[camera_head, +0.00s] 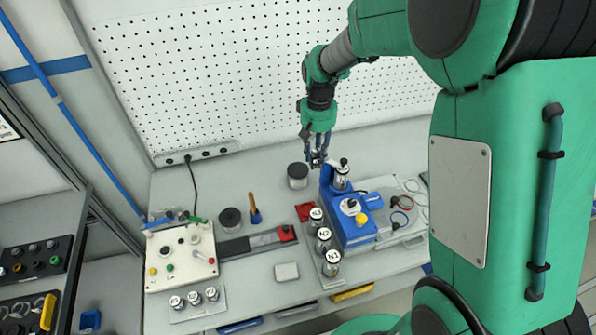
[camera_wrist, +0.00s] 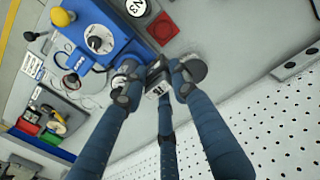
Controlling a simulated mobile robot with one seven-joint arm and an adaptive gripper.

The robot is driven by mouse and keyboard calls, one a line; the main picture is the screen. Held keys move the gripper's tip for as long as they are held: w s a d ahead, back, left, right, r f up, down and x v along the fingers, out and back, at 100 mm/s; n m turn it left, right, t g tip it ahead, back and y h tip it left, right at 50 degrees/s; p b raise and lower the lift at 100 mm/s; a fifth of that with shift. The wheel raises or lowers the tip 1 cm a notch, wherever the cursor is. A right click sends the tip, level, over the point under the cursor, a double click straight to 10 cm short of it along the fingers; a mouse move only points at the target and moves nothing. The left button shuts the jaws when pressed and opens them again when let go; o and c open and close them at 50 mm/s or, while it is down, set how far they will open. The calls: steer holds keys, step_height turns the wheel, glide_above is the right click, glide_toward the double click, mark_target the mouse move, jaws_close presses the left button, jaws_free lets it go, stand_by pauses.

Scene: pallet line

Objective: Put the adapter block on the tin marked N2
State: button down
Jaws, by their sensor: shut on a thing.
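My gripper (camera_head: 317,158) is shut on a small grey and dark block, taken to be the adapter block (camera_wrist: 157,88), with a pale marked face. It is held above the bench, behind the blue machine. The fingers hide part of it. The tin marked N2 (camera_head: 323,234) stands upright in the middle of a row on a pale strip, in front of my gripper and left of the blue machine. The tin marked N3 (camera_head: 316,214) is behind it and the tin marked N1 (camera_head: 332,258) in front. N3 also shows at the top of the wrist view (camera_wrist: 137,7).
The blue machine (camera_head: 353,213) with a yellow knob stands right of the tins. A silver part (camera_head: 341,178) sits at its back. A dark-topped canister (camera_head: 297,175) stands left of my gripper. A red pad (camera_head: 305,212) lies beside N3. A perforated wall (camera_head: 220,80) rises behind.

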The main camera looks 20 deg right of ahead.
steer(key=c, duration=2.5)
jaws_free()
steer(key=shift+s+a+f, duration=0.4)
steer(key=shift+s+a, duration=0.15)
steer(key=shift+a, duration=0.1)
steer(key=shift+s+a+f, duration=0.4)
steer(key=shift+s+a, duration=0.1)
steer(key=shift+a, duration=0.1)
steer(key=shift+c, duration=0.2)
step_height(320, 180, down, 10)
steer(key=shift+w+r, duration=0.1)
jaws_close()
steer(key=shift+w, duration=0.1)
glide_toward(297, 170)
steer(key=shift+w+d, duration=0.1)
steer(key=shift+f, duration=1.75)
steer(key=shift+f, duration=0.1)
